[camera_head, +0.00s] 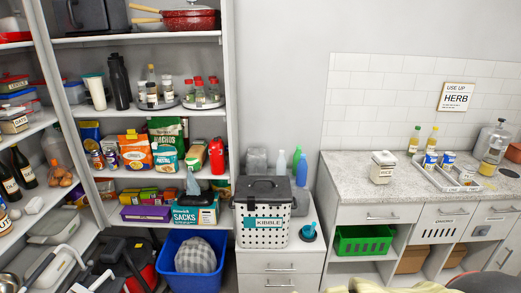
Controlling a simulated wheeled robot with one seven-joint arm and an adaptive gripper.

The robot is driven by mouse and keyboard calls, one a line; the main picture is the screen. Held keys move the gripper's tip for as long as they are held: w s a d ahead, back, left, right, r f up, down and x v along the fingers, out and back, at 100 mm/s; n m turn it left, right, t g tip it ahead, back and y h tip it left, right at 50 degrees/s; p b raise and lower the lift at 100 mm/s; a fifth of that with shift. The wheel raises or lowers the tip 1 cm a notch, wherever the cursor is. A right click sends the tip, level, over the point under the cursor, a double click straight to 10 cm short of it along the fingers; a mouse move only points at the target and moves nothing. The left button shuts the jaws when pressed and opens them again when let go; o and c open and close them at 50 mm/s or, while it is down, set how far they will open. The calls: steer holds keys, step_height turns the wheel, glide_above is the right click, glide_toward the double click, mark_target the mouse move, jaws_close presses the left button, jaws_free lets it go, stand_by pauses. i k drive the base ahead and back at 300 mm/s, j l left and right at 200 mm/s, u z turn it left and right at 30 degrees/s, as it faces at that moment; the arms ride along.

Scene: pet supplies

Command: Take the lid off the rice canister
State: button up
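A small white canister (383,168) with a pale lid and a label stands upright on the left part of the speckled counter (350,168). Its label is too small to read, so I cannot confirm that it is the rice canister. The lid appears seated on top. My gripper is not visible in this view.
A tray (440,180) with several cans stands right of the canister, with two bottles (414,140) behind. A clear jar (492,145) is farther right. A bin labelled KIBBLE (263,217) stands on a lower cabinet at left. Counter around the canister is clear.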

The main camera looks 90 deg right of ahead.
mark_target(383, 156)
steer(key=z, duration=4.1)
steer(key=i+l+u, duration=0.15)
steer(key=i, duration=0.4)
steer(key=i+l+u, duration=0.1)
steer(key=i+l, duration=0.25)
steer(key=i, duration=0.15)
steer(key=i+l+u, duration=0.15)
steer(key=i+l, duration=0.2)
steer(key=i, duration=0.2)
steer(key=i+l+u, duration=0.1)
steer(key=i+l, duration=0.25)
steer(key=i, duration=0.15)
